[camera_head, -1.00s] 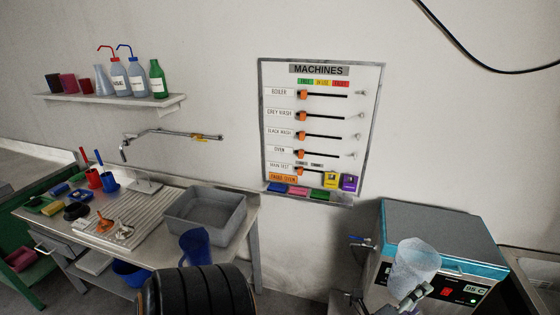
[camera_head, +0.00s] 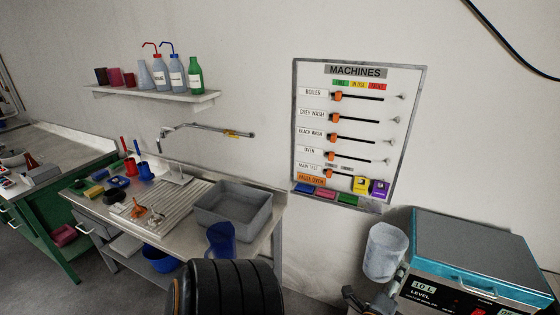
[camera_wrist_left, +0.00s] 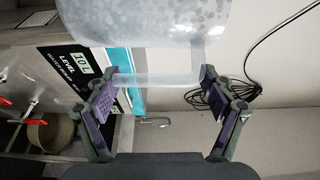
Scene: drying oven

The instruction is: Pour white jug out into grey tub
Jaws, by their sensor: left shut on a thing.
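The white jug (camera_head: 385,252), translucent and speckled, is held up in front of the wall, just left of the teal-and-grey machine. My left gripper (camera_head: 388,292) is below it in the head view. In the left wrist view the jug (camera_wrist_left: 150,22) fills the top, and its handle bar (camera_wrist_left: 155,80) lies between the fingers of my left gripper (camera_wrist_left: 158,98). The jug looks roughly upright in the head view; its contents cannot be made out. The grey tub (camera_head: 262,222) stands at the right end of the sink bench, apart from the jug and to its left. My right gripper is not seen.
A blue jug (camera_head: 220,238) stands in front of the grey tub. The machine (camera_head: 480,250) is at the right. A tap (camera_head: 200,130) reaches above the bench. Bottles stand on a wall shelf (camera_head: 165,105).

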